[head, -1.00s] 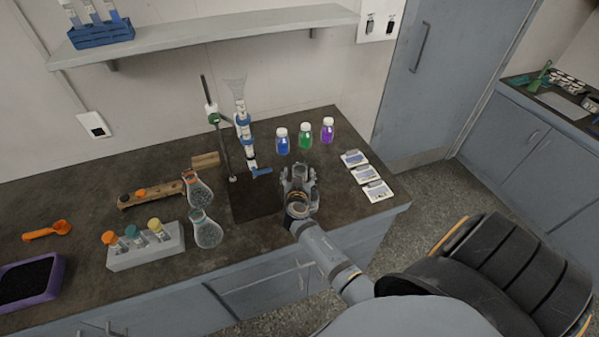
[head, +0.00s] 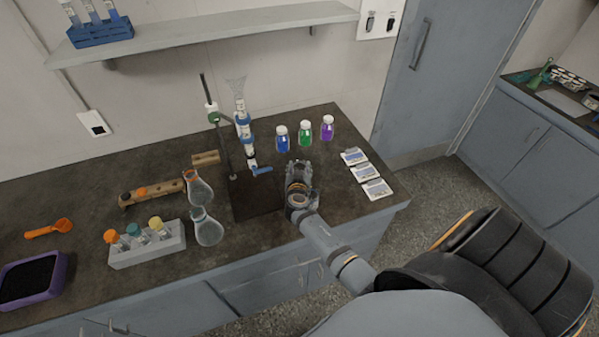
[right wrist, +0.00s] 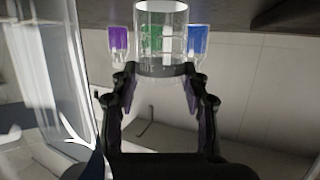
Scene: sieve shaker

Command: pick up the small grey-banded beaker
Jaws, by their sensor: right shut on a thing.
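The small beaker (right wrist: 162,30) is clear glass with a grey band (right wrist: 160,70) around it. In the right wrist view it sits between the two fingers of my right gripper (right wrist: 161,80), which is shut on it at the band. In the head view my right gripper (head: 298,168) is over the bench, right of the dark burette stand base (head: 257,198). The beaker cannot be made out there, as the gripper hides it. My left gripper is not in view.
Blue (head: 282,142), green (head: 305,136) and purple (head: 327,130) bottles stand behind my right gripper. Cards (head: 366,173) lie to its right. The burette (head: 244,130) and two flasks (head: 207,229) are to its left. A large clear glass shape (right wrist: 50,70) looms close in the wrist view.

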